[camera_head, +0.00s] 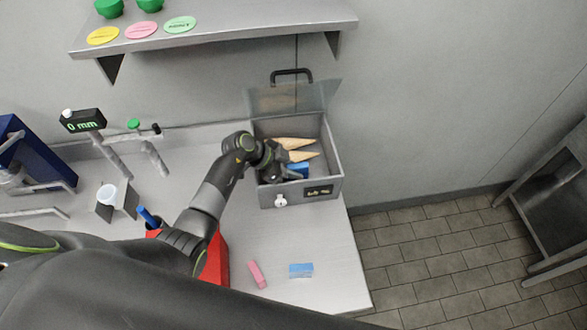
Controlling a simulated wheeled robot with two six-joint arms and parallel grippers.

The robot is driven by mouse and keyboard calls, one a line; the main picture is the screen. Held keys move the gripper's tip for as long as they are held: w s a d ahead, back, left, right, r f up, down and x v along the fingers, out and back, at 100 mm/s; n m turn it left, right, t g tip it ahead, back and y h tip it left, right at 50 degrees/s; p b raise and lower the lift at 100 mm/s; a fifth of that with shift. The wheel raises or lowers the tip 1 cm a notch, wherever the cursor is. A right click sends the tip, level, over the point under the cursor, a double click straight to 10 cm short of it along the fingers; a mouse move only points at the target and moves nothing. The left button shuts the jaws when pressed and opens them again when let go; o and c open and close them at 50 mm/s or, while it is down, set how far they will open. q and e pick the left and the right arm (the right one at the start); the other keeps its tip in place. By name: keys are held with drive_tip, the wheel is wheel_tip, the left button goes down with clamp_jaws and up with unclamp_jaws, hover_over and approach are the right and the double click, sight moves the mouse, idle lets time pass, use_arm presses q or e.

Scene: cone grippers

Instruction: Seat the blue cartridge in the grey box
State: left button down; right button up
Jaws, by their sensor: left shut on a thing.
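The grey box (328,152) stands at the back right of the table with its lid (290,98) raised. The blue cartridge (298,169) is inside the box walls, near the front, partly hidden by my left gripper. My left gripper (284,171) reaches into the box from the left and is shut on the blue cartridge. I cannot tell whether the cartridge touches the box floor or is fully down. My right gripper is not in view.
Tan cones (303,156) lie in the box behind the cartridge. A light blue block (301,270) and a pink piece (257,274) lie on the table (325,240) in front. A red container (217,262) is partly behind my arm. A shelf (230,27) hangs above.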

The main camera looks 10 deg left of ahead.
use_arm(q)
drive_tip(key=c, duration=1.3)
unclamp_jaws()
drive_tip(key=shift+o, duration=0.2)
drive_tip(key=b+v, duration=0.3)
drive_tip(key=v, duration=1.4)
drive_tip(key=shift+a, duration=0.15)
